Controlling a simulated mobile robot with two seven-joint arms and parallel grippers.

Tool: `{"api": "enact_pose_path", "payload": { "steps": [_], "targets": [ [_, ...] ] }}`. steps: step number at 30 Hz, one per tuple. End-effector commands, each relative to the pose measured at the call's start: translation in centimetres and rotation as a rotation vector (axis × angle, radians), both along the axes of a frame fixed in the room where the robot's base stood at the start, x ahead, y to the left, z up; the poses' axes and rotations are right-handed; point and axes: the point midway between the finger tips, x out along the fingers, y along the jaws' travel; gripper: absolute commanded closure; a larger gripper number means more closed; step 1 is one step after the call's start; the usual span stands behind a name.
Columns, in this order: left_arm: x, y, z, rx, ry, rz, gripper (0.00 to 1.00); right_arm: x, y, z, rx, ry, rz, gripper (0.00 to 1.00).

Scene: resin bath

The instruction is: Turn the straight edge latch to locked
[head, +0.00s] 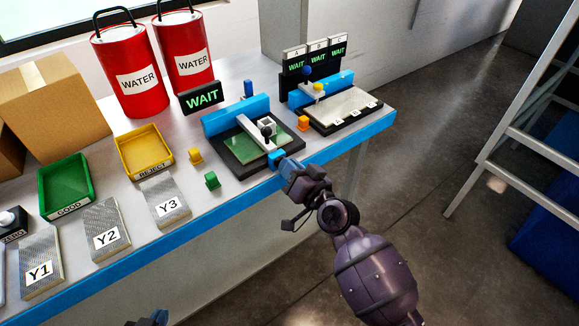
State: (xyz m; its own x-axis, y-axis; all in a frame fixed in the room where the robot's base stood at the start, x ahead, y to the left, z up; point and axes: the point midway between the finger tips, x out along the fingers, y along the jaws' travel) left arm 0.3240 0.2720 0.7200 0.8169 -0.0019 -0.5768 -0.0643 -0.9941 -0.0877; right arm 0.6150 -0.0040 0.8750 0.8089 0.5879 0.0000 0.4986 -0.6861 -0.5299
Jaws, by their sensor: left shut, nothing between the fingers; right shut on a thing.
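The straight edge (251,129) is a pale bar lying across a green plate on the black fixture (232,150), with a dark round knob (267,131) on it. A small blue latch (276,157) sits at the bar's front end, by the table edge. My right gripper (284,164) is shut on the blue latch and partly covers it, so its exact turn is hard to tell. My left gripper (159,317) shows only as a tip at the bottom edge, shut and empty, away from the fixture.
A WAIT sign (202,97) stands behind the fixture. A second fixture (338,108) stands at right. Y-labelled plates (166,204) line the front edge.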

Motion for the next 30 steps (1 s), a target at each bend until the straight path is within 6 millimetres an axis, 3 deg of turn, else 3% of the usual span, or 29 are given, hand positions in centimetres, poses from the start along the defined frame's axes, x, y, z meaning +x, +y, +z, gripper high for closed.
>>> {"api": "enact_pose_path", "payload": {
  "steps": [30],
  "targets": [
    [-0.12,-0.08,0.54,-0.007,-0.004,0.009,1.00,0.21,-0.28,-0.35,0.723,0.523,-0.001,1.00]
  ]
}}
